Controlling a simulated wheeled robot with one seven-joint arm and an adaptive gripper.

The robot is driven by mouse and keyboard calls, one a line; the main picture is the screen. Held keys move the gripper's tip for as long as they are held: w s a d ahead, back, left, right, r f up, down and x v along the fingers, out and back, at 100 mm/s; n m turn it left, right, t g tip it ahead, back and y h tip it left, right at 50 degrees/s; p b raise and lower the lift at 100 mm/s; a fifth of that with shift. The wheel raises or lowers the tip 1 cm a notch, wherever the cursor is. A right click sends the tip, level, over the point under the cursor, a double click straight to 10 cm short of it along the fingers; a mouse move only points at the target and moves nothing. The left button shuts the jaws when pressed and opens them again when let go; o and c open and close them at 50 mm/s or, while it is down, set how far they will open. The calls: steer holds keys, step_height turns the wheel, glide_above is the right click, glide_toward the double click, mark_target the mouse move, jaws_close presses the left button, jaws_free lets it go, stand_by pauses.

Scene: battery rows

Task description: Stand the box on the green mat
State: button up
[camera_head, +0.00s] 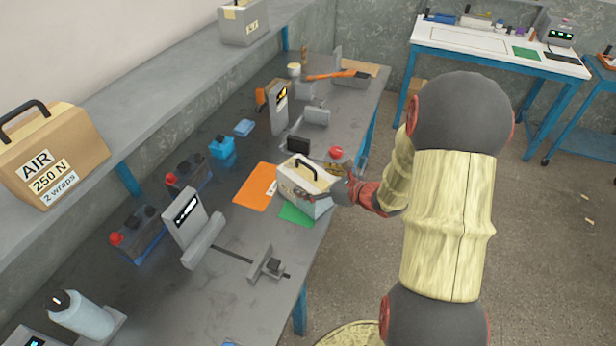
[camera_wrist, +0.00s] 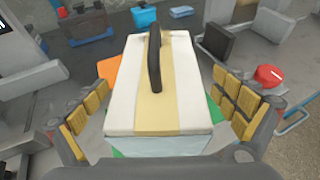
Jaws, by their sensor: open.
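The box (camera_head: 303,180), pale with a tan stripe and a dark handle on top, appears upright near the bench's right edge. The green mat (camera_head: 297,214) shows from under its near side; I cannot tell whether all of its base is on the mat. In the wrist view the box (camera_wrist: 185,90) fills the middle, with green mat (camera_wrist: 216,94) showing beside it. My gripper (camera_head: 336,190) is open, its padded fingers on either side of the box. The box's base and any finger contact are hidden.
An orange mat (camera_head: 254,190) lies to the left of the box. A red-topped item (camera_head: 336,153) and a dark block (camera_head: 298,144) stand close behind. A grey clamp-like fixture (camera_head: 268,264) stands nearer me. A tan box (camera_head: 50,155) labelled AIR 250 N sits on the shelf.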

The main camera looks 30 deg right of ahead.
steer(key=p+v, duration=0.3)
steer(key=v, duration=0.7)
steer(key=s+a+r+n+g+y, duration=0.1)
steer(key=s+a+r+n+g, duration=0.2)
steer(key=a+n, duration=0.35)
steer(key=s+a+r+n+g+y, duration=0.1)
steer(key=s+a+r+n+g, duration=0.15)
steer(key=a+n, duration=0.45)
steer(key=s+a+r+n+g+y, duration=0.1)
steer(key=s+a+r+n+g, duration=0.15)
steer(key=a+n, duration=0.4)
steer(key=s+r+n+h, duration=0.7)
steer(key=s+r+n, duration=0.2)
steer(key=n, duration=0.4)
steer(key=shift+r+t, duration=0.3)
steer(key=shift+r, duration=0.1)
steer(key=shift+s, duration=0.1)
